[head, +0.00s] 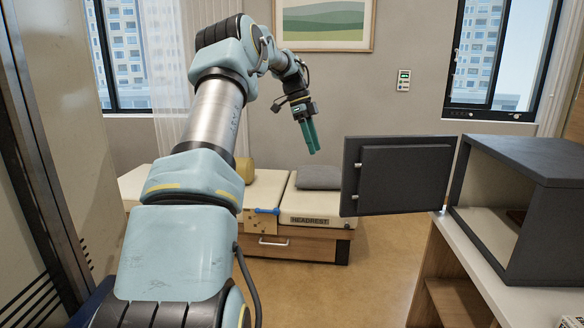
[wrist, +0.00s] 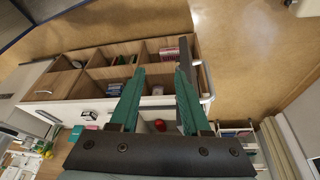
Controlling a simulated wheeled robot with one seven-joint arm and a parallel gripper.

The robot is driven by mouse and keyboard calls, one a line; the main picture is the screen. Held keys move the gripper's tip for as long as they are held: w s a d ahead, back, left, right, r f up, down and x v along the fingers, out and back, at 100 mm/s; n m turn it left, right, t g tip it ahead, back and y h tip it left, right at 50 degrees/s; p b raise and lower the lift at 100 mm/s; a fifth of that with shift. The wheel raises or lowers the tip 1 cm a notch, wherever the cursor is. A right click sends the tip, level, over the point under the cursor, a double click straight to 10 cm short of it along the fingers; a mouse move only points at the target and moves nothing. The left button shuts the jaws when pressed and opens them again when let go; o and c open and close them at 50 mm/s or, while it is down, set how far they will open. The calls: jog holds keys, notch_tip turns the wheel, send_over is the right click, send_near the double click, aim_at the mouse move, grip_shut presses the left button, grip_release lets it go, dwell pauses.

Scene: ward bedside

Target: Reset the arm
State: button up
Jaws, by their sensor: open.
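My arm reaches up and forward from the bottom left of the head view, bent at the elbow, with the wrist hanging down near the middle. My gripper (head: 313,151) has two teal fingers that point down in free air, in front of the back wall. It also shows in the wrist view (wrist: 161,72), where the two fingers stand apart with nothing held between them. In the head view the fingers overlap, so their gap is hard to see there.
A dark box (head: 535,215) with its door (head: 402,176) swung open stands on a white-topped shelf at right. A low padded bench (head: 318,207) labelled HEADREST, with a blue handle (head: 267,211), stands behind. The wrist view shows an open wooden shelf unit (wrist: 78,85).

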jog(key=s+a+f+n+t+y, duration=0.1)
jog(key=s+a+f+n, duration=0.2)
jog(key=s+n, duration=0.4)
jog(key=s+a+f+n+t+y+p, duration=0.1)
jog(key=s+a+f+n, duration=0.2)
jog(key=s, duration=1.2)
jog(key=s+a+f+n+t+y, duration=0.1)
jog(key=s+a+f+n, duration=0.2)
jog(key=s+a+n, duration=0.4)
jog(key=s+n, duration=0.4)
jog(key=shift+f, duration=0.2)
